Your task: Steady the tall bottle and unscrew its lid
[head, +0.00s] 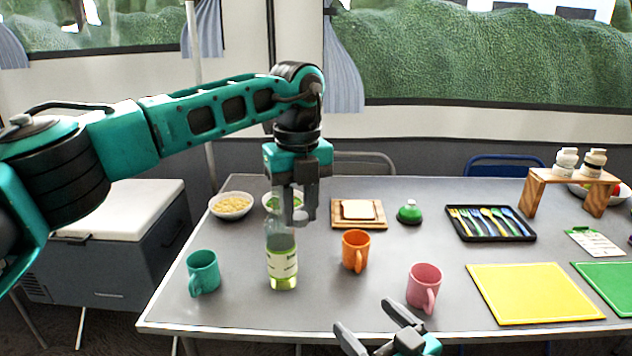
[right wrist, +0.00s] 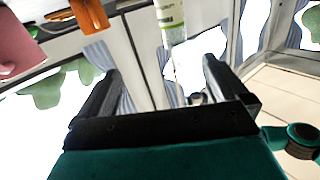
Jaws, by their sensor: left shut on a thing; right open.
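The tall bottle (head: 283,262) stands upright on the table in the head view. It is clear, with a pale label and greenish liquid low down. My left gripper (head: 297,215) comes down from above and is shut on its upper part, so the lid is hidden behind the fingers. My right gripper (head: 378,330) is open and empty at the table's front edge, to the right of the bottle and apart from it. In the right wrist view the bottle (right wrist: 170,22) shows at the top, beyond the open fingers of my right gripper (right wrist: 160,90).
A teal mug (head: 203,273) stands left of the bottle, an orange mug (head: 355,251) right of it, and a pink mug (head: 423,287) near my right gripper. Bowls (head: 231,206) and a bread board (head: 340,222) lie behind. A yellow mat (head: 535,293) lies at right.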

